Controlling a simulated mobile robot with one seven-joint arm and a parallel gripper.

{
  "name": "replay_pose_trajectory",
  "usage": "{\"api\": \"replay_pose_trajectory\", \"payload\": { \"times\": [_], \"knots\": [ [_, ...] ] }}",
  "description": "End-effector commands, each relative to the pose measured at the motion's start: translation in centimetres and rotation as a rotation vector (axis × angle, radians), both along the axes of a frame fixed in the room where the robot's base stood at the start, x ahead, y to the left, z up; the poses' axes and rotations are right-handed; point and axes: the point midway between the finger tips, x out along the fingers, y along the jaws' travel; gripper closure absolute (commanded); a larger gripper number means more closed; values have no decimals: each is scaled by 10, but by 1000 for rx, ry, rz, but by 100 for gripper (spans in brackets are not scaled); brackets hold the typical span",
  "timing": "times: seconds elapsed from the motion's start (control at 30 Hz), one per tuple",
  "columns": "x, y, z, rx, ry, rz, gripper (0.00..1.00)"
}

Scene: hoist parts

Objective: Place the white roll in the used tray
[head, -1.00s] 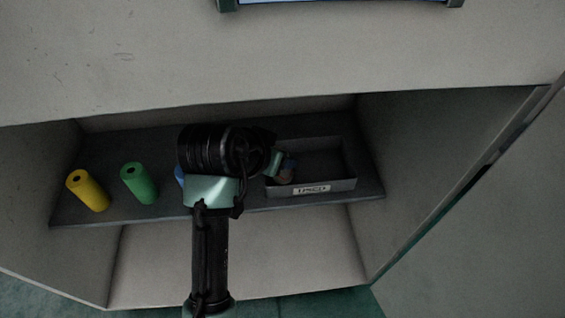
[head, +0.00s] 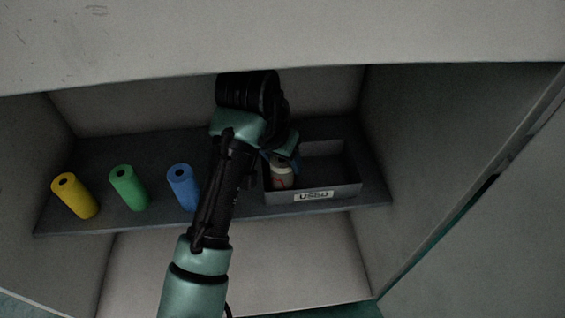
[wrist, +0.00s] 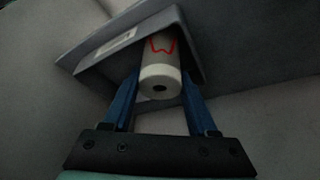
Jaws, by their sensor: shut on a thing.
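The white roll (head: 282,172), with a red mark on its side, is at the left end of the tray labelled USED (head: 345,190) in the head view. In the wrist view the roll (wrist: 160,80) sits between the blue fingers of my gripper (wrist: 160,92), which is shut on it. The used tray (wrist: 88,58) is close around or behind the roll there. I cannot tell whether the roll touches the tray floor. My arm hides part of the tray's left side in the head view.
A yellow roll (head: 75,196), a green roll (head: 128,187) and a blue roll (head: 183,187) stand on the dark shelf (head: 105,220) left of my arm. Cabinet walls (head: 430,150) close in both sides. The tray's right part is empty.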

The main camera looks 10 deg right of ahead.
Motion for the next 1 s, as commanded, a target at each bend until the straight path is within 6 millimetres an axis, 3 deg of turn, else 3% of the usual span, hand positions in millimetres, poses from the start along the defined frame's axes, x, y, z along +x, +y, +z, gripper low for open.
{"api": "replay_pose_trajectory", "payload": {
  "times": [0.27,0.3,0.47,0.8,1.0],
  "knots": [
    [0,0,0,-1,-2,0,100],
    [0,0,-1,-1,-1,0,38],
    [0,0,-1,-1,-2,0,12],
    [0,0,1,-1,-3,-1,12],
    [-8,6,31,-1,-4,0,12]
  ]
}}
